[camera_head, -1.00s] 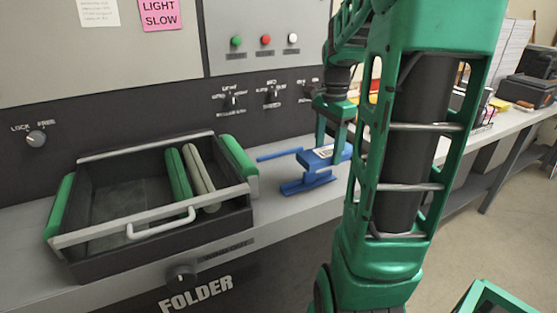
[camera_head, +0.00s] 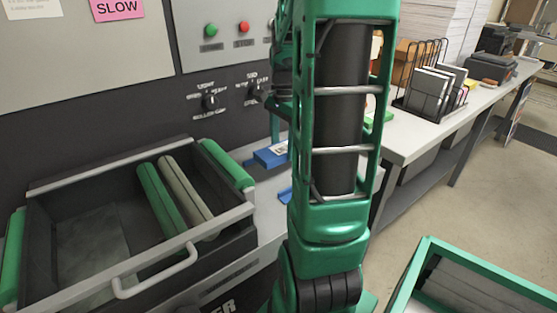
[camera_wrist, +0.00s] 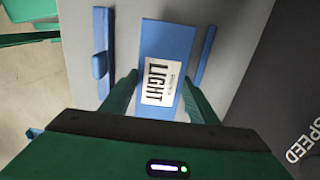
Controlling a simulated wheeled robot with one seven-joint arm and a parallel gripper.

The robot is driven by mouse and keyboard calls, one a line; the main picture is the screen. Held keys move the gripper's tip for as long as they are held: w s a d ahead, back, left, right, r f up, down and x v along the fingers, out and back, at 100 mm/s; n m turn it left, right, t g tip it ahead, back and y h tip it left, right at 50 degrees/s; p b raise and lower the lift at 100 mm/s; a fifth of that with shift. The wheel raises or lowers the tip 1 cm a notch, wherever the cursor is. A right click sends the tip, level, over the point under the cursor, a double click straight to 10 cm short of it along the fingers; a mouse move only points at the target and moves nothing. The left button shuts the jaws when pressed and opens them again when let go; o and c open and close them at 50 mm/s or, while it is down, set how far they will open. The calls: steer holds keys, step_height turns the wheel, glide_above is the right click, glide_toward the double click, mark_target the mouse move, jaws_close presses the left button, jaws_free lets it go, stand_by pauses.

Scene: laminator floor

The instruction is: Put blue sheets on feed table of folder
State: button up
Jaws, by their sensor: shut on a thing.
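A blue stack of sheets (camera_wrist: 168,42) with a white label reading "LIGHT" sits between the two green fingers of my gripper (camera_wrist: 160,80), which is shut on it. The stack also shows in the head view (camera_head: 270,156), partly hidden by my arm. Blue rails (camera_wrist: 101,45) (camera_wrist: 207,45) lie to either side of it on the grey surface. The folder's dark open tray (camera_head: 40,270) with green and grey rollers is left of the stack in the head view. I cannot tell which part is the feed table.
A control panel (camera_head: 225,35) with buttons and knobs rises behind the tray. To the right, a long bench (camera_head: 425,130) carries a wire rack of books (camera_head: 437,85) and paper stacks. A green-rimmed bin (camera_head: 480,262) stands at the lower right. Floor is open at right.

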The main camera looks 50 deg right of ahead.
mark_target(284, 148)
steer(key=shift+f, duration=2.45)
steer(key=shift+f, duration=0.1)
steer(key=o, duration=1.2)
step_height(284, 148, up, 12)
steer(key=shift+r, duration=0.15)
steer(key=shift+s, duration=0.1)
